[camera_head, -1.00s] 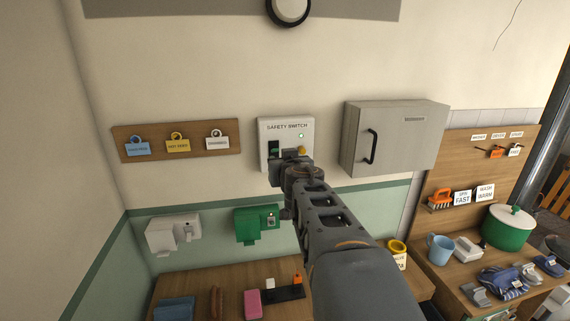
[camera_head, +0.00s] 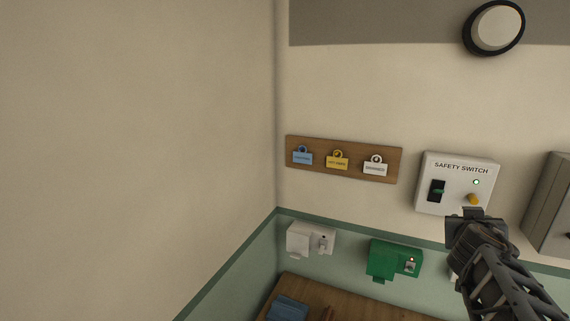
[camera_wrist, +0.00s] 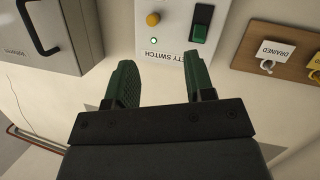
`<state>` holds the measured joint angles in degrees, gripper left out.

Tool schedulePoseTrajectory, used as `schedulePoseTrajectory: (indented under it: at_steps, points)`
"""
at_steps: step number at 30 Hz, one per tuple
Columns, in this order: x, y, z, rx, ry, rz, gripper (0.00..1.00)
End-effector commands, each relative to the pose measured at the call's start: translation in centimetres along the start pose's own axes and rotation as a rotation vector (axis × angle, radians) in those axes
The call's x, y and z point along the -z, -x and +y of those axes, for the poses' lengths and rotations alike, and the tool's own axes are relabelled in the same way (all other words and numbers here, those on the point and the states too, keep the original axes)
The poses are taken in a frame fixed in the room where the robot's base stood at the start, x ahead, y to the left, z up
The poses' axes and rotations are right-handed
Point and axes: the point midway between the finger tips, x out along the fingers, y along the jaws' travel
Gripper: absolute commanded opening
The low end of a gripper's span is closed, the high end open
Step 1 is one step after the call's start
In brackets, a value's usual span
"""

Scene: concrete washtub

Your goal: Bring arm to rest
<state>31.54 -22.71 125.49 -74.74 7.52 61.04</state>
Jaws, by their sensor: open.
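My gripper (camera_head: 472,213) is in front of the lower edge of the white safety switch box (camera_head: 457,181) on the wall. In the wrist view my gripper (camera_wrist: 160,82) has its two green fingers apart with nothing between them. The box, upside down there (camera_wrist: 178,32), lies beyond the fingertips. It carries a dark rocker with a green part (camera_head: 438,191), a yellow knob (camera_head: 473,199) and a lit green lamp (camera_head: 476,182). I cannot tell from the views whether the gripper touches the box.
A wooden board (camera_head: 346,170) with blue, yellow and white tags hangs left of the box. A grey cabinet (camera_head: 550,205) is close on the right. A white unit (camera_head: 309,240) and a green unit (camera_head: 393,260) sit lower, above a wooden table (camera_head: 345,302). The left wall is bare.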

Motion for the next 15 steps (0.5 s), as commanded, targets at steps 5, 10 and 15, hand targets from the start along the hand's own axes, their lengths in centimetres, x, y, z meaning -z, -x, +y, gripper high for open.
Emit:
schedulePoseTrajectory:
  at_steps: [5,10,15]
  points:
    - [-8.5,2.6,-1.5,-0.051,0.080,-0.329,0.49]
    - [-16.2,7.8,-8.0,0.183,0.145,-0.638,0.49]
    - [-20.6,13.4,-14.0,0.460,0.166,-0.797,0.49]
